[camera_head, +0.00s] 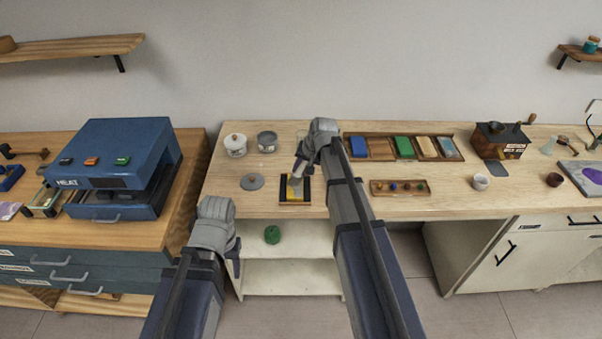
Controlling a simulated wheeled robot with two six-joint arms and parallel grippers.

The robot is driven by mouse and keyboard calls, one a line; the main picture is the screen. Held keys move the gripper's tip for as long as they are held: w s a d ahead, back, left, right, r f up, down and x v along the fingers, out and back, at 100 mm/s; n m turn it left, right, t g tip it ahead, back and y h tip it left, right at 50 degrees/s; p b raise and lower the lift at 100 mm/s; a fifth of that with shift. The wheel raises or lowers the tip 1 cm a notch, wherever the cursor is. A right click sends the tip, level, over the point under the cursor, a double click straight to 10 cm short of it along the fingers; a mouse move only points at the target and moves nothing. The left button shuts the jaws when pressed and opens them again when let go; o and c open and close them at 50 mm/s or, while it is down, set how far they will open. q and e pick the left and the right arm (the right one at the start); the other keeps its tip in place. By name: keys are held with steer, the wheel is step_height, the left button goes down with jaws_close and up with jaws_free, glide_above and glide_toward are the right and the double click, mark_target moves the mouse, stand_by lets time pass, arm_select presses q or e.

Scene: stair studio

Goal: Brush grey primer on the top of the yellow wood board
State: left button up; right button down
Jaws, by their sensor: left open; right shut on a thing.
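The yellow wood board (290,196) lies on a black holder (282,190) on the wooden bench. My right gripper (301,168) is above the board and shut on a brush (296,182). The brush head points down over the board; I cannot tell whether it touches. Part of the board is hidden by the brush, and any grey on it is too small to tell. An open grey pot (267,141) stands behind the board, and a round grey lid (252,183) lies left of it. My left gripper (236,264) is open, low in front of the bench.
A white lidded pot (235,145) stands at the bench's back left. A blue heat press (120,160) stands on the left cabinet. A green object (272,235) sits on the shelf below.

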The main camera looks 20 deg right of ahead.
steer(key=shift+w+d, duration=0.1)
steer(key=shift+w, duration=0.15)
steer(key=shift+w+d, duration=0.3)
steer(key=shift+w, duration=0.7)
steer(key=shift+w+d, duration=0.3)
steer(key=shift+w, duration=0.75)
steer(key=shift+w+d, duration=0.3)
steer(key=shift+w, duration=0.7)
step_height(320, 180, up, 6)
steer(key=p, duration=0.6)
step_height(320, 180, up, 3)
steer(key=p, duration=0.3)
